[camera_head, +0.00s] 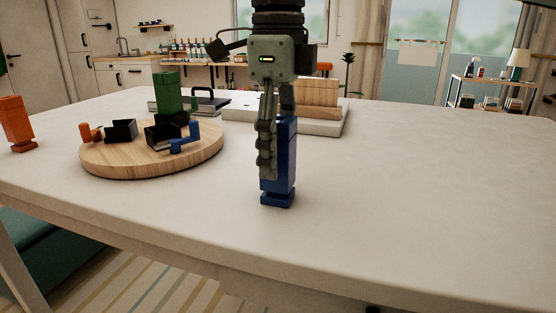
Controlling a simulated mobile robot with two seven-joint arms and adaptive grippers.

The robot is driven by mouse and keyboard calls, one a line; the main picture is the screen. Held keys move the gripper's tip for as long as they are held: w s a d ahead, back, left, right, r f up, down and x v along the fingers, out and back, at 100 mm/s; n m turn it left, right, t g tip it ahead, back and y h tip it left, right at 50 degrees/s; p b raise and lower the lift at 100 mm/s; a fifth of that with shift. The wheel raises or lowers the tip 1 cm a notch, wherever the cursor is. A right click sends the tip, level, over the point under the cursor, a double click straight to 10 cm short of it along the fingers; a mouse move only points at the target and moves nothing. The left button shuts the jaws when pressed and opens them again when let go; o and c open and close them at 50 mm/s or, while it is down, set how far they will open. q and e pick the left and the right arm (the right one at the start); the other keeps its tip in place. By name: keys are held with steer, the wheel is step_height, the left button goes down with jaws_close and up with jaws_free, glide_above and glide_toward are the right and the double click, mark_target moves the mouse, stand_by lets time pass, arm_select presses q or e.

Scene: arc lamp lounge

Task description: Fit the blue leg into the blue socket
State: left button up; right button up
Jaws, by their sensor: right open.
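The blue leg (283,187) stands upright on the table near the middle of the view. My right gripper (275,160) points down at it from above, open. One finger is in front of the leg's left part, and the other is mostly hidden, so I cannot tell whether they touch it. The blue socket (186,138), black with a blue bracket, is on the round wooden board (140,166) to the left, and looks empty. My left gripper is not in view.
A green leg (168,92) stands upright at the board's back. A black socket with an orange part (92,133) is on the board's left. An orange leg (16,122) stands at the far left. White and wooden blocks (318,95) lie behind my gripper. The table's right side is clear.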

jaws_close()
stand_by(0.4)
